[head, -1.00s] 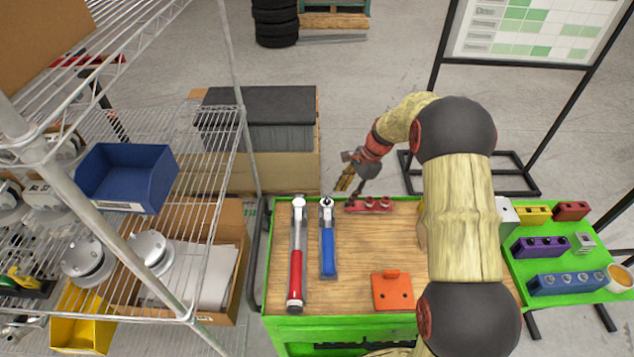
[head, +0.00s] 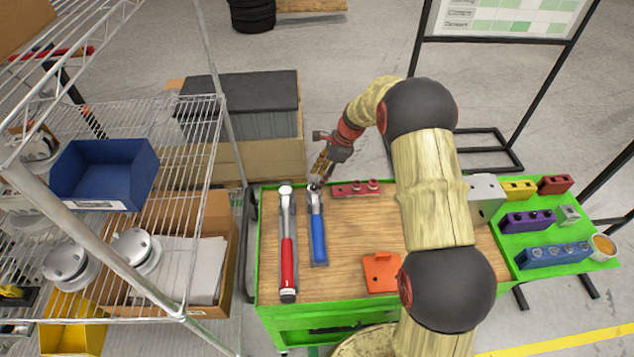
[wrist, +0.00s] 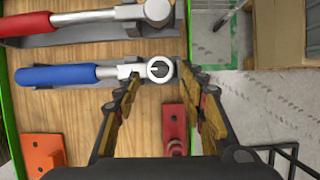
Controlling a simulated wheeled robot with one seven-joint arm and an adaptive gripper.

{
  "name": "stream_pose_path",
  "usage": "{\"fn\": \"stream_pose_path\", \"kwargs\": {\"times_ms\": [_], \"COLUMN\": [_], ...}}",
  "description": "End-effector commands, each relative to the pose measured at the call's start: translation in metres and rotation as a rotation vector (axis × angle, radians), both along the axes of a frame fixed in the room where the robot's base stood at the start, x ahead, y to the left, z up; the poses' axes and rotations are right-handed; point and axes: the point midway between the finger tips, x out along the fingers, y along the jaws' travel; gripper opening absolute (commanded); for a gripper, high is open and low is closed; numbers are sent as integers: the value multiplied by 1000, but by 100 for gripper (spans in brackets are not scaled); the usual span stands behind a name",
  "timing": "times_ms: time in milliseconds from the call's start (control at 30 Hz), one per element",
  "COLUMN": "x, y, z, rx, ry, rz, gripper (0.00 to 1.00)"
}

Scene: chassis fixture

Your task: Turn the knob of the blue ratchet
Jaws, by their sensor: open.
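The blue ratchet (head: 318,235) lies on the wooden top of the green cart, its handle toward the front and its head at the back edge. In the wrist view its handle (wrist: 55,75) points left, and its round knob (wrist: 158,69) sits between the fingertips. My gripper (wrist: 155,82) is open, with one finger on each side of the knob; I cannot tell whether either touches it. In the head view my gripper (head: 317,178) is at the ratchet's head and partly hides it.
A red-handled ratchet (head: 287,255) lies parallel on the left. A red block (head: 355,188) is close on the right of the ratchet head. An orange bracket (head: 381,272) lies nearer the front. A wire shelf (head: 180,305) stands left of the cart.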

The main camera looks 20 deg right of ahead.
Motion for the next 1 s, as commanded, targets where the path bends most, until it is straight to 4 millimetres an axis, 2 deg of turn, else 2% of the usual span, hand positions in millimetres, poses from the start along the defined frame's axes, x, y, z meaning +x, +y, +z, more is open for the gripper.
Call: {"fn": "stream_pose_path", "kwargs": {"times_ms": [33, 200, 467, 1000], "x": [0, 1, 2, 2], "y": [4, 11, 11, 11], "z": [-10, -26, -28, -28], "rx": [0, -1, -1, -1], "ry": [1, 0, -1, -1], "rz": [2, 2, 2, 2], "gripper": [41, 41, 41, 11]}}
